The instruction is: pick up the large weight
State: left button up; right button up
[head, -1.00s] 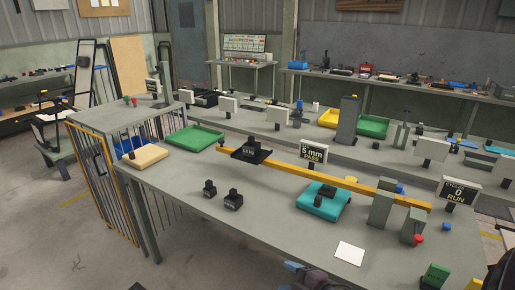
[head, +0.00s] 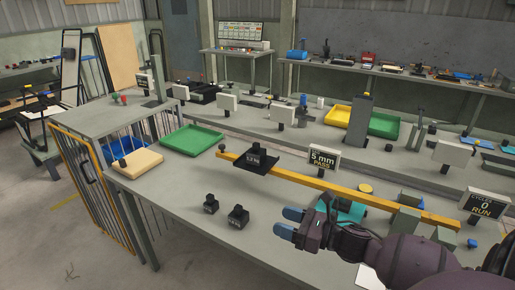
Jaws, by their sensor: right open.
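Two small black weights stand upright on the grey bench: a left one (head: 211,204) and a slightly bigger-looking one (head: 238,217) nearer me. Another black weight (head: 256,158) sits on a black tray on the yellow beam (head: 305,181). Labels on the weights are too small to read. My right gripper (head: 288,222) is open and empty, its blue-tipped fingers pointing left. In the picture it is a short way right of the bigger-looking bench weight, apart from it. My left gripper is out of view.
A teal pad (head: 348,211) is partly hidden behind my right gripper. A "5 mm PASS" sign (head: 323,158) stands behind the beam. A tan tray (head: 138,162) and a green tray (head: 192,139) are at the left. The bench around the two weights is clear.

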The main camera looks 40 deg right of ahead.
aim_at(256, 156)
jog(key=i+l, duration=0.85)
jog(key=l, duration=0.25)
